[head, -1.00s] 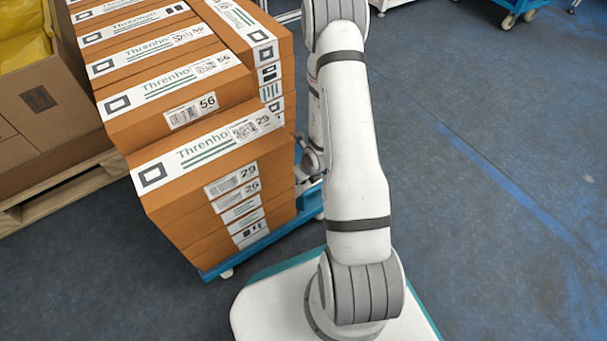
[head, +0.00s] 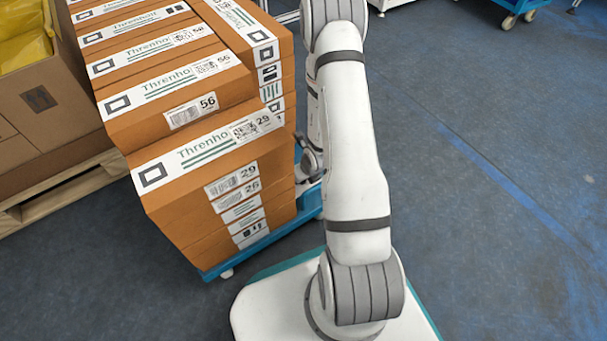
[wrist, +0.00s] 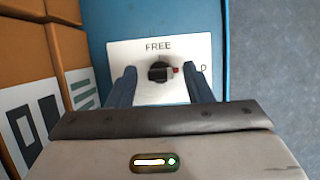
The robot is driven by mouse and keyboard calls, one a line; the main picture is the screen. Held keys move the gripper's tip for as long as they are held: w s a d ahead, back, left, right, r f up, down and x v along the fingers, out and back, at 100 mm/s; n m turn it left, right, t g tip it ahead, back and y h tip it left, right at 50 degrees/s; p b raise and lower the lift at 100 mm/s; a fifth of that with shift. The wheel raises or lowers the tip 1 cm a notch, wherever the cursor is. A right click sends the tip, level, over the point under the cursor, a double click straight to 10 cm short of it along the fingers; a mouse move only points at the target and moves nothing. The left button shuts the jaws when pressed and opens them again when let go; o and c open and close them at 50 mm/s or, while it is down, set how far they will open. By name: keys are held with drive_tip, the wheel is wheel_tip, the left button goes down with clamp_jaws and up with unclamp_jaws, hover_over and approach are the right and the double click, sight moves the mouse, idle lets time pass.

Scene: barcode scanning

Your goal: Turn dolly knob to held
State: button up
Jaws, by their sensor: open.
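The dolly knob (wrist: 159,72) is a black rotary knob with a red mark on its right side, in the wrist view. It sits on a white plate (wrist: 125,48) with "FREE" printed above it and a letter "D" visible at the right; the rest of that word is hidden by a finger. My gripper (wrist: 160,78) is open, with one blue finger on each side of the knob and a gap to it.
The blue dolly (head: 268,240) carries stacked orange boxes (head: 190,205), close on the left of my gripper. A brown carton (head: 45,110) on a wooden pallet (head: 60,185) stands at the left. The floor (head: 500,190) at the right is clear.

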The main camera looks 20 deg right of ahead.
drive_tip(key=shift+r, duration=0.1)
drive_tip(key=p+v, duration=0.3)
drive_tip(key=v, duration=0.4)
drive_tip(key=shift+r, duration=0.3)
drive_tip(key=shift+s, duration=0.15)
